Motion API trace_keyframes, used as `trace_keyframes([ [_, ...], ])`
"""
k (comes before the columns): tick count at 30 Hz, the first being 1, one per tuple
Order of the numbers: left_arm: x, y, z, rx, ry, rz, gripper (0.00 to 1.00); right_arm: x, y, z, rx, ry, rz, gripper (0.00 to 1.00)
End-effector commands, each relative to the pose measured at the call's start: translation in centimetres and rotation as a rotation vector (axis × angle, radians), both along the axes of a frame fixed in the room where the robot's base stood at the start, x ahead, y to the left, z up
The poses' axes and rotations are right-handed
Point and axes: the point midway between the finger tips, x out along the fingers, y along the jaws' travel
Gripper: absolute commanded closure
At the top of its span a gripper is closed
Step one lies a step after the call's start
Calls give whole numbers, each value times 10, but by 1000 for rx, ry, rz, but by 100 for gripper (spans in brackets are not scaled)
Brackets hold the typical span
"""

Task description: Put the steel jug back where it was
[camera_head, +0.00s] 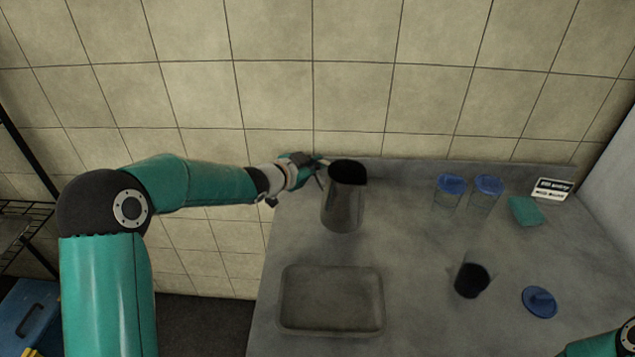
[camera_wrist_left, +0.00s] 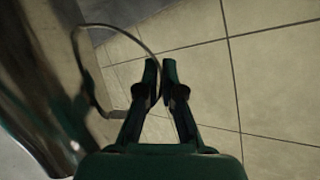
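The steel jug (camera_head: 342,205) is upright at the back left of the grey counter, with a dark open mouth. I cannot tell whether its base touches the counter. My left gripper (camera_head: 318,168) reaches it from the left at its handle side. In the left wrist view, the jug's shiny body (camera_wrist_left: 45,90) fills the left side, and its thin loop handle (camera_wrist_left: 108,28) runs to my left gripper (camera_wrist_left: 161,68). The fingers are close together with the handle between them. Only part of my right arm shows, at the lower right of the head view; its gripper is out of view.
A shallow grey tray (camera_head: 331,331) lies in front of the jug. Two blue-lidded jars (camera_head: 451,185) (camera_head: 486,187), a green sponge (camera_head: 525,210) and a small sign (camera_head: 552,189) stand at the back right.

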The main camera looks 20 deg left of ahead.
Motion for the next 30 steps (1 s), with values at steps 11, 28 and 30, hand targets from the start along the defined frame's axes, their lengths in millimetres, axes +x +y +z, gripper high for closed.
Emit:
trace_keyframes([
  [11,0,0,-40,-2,-2,1,100,0,0,-3,0,0,0,60],
  [28,0,-1,-44,0,1,-2,69,0,0,-4,0,0,0,60],
  [30,0,-1,-44,-1,0,-1,69,0,0,-3,0,0,0,60],
])
